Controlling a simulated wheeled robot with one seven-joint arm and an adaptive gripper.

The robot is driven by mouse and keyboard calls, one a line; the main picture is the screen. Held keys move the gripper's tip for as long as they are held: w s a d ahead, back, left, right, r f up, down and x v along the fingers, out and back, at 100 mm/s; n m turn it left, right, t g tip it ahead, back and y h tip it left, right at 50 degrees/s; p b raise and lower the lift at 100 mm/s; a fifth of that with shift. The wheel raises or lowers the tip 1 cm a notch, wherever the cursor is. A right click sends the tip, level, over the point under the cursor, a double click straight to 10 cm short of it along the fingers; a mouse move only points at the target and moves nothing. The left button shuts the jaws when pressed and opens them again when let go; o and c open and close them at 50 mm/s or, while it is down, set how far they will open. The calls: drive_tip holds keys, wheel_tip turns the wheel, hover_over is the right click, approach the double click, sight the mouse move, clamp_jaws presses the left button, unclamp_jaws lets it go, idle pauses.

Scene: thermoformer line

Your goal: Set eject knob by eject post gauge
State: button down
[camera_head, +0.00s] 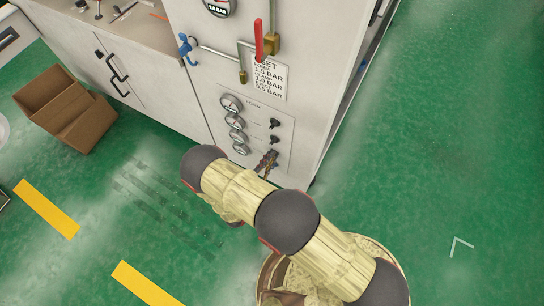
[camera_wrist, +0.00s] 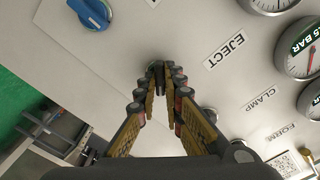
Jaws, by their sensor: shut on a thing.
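In the wrist view, my gripper (camera_wrist: 160,72) is shut at a small dark knob beside the printed EJECT label, the eject knob (camera_wrist: 157,66). The fingers hide most of the knob. In the head view, my gripper (camera_head: 268,161) reaches the lowest of the black knobs on the white panel. A column of round gauges stands left of the knobs. The lowest gauge (camera_head: 241,148) is too small to read there. In the wrist view, the gauge at the top edge (camera_wrist: 270,4) is cut off, so its needle cannot be read. I cannot tell which is the eject post gauge.
Two other black knobs (camera_head: 275,123) sit above my gripper. A SET card (camera_head: 268,76) with bar values, a red lever (camera_head: 259,40) and a blue valve handle (camera_head: 186,48) are higher up. A cardboard box (camera_head: 68,108) stands left. Green floor to the right is clear.

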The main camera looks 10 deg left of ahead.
drive_tip(key=shift+n, duration=0.9)
drive_tip(key=n, duration=0.4)
drive_tip(key=shift+n, duration=0.4)
drive_tip(key=c, duration=1.8)
unclamp_jaws()
drive_tip(key=shift+c, duration=0.2)
drive_tip(key=v, duration=1.2)
